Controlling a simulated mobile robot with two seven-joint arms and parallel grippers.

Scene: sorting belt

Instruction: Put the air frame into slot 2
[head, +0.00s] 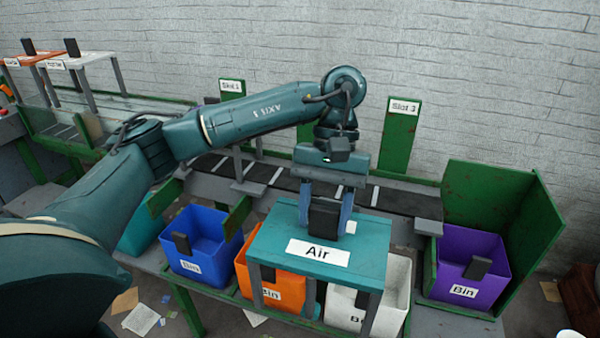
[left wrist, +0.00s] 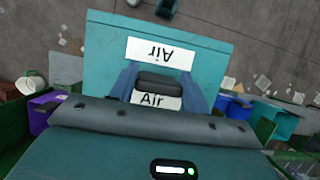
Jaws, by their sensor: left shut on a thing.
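The air frame (head: 375,258) is a teal flat-topped frame on grey legs, with a white Air label and a black block handle (head: 323,222) on top. My left gripper (head: 325,212) points down and is shut on that handle. The frame is in front of the belt, over the orange and white bins. In the left wrist view the air frame (left wrist: 105,62) lies under the gripper (left wrist: 158,92). A green Slot 3 panel (head: 398,140) stands behind the belt. Another slot panel (head: 231,90) stands to the left, its number unclear. A green panel (head: 307,133) between them is mostly hidden by my arm; no sign shows.
The dark belt (head: 400,200) runs behind the frame. Blue (head: 205,222), orange (head: 243,270), white (head: 398,275) and purple (head: 450,245) bins stand along the front. An orange frame (head: 22,61) and a white frame (head: 95,57) stand at the back left. A green wall (head: 500,200) closes the right end.

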